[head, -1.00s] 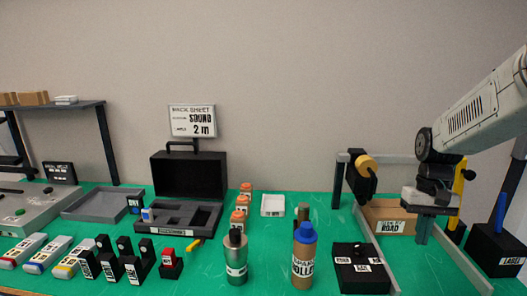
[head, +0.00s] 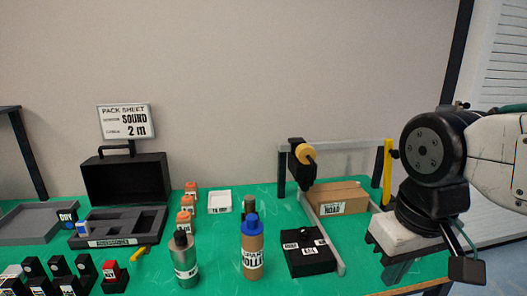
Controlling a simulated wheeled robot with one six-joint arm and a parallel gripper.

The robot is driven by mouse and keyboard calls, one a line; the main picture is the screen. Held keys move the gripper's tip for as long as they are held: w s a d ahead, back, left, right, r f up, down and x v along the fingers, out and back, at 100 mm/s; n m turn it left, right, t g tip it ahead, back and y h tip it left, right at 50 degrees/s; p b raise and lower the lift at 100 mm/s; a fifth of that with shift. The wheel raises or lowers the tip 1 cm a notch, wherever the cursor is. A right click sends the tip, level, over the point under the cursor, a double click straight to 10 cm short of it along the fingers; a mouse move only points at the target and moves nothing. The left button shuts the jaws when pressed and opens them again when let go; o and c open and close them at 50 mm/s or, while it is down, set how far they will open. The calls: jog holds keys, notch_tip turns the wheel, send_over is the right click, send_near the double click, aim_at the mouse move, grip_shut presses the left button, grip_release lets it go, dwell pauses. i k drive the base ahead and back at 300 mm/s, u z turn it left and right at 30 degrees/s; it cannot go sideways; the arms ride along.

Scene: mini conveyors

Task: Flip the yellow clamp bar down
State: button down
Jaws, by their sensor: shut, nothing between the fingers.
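The yellow clamp bar (head: 387,172) stands upright at the far right of the box lane in the head view, with a dark knob near its top. My gripper (head: 398,270) is at the lower right, nearer to the camera than the bar and apart from it. It points down, shut and empty, and its fingertips are hard to make out near the bottom edge. My wrist stands just right of the bar and may hide part of its surroundings.
A cardboard box (head: 345,197) lies left of the bar, behind a grey rail (head: 325,240). A frame with a yellow roller (head: 305,153) stands above it. A black labelled box (head: 308,254), a blue-capped bottle (head: 252,252) and a steel bottle (head: 185,262) stand further left.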

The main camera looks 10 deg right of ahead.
aim_at(390, 154)
jog(key=z, duration=0.85)
jog(key=k, duration=0.65)
jog(key=z, duration=0.35)
jog(key=i, duration=1.3)
jog(key=u, duration=0.5)
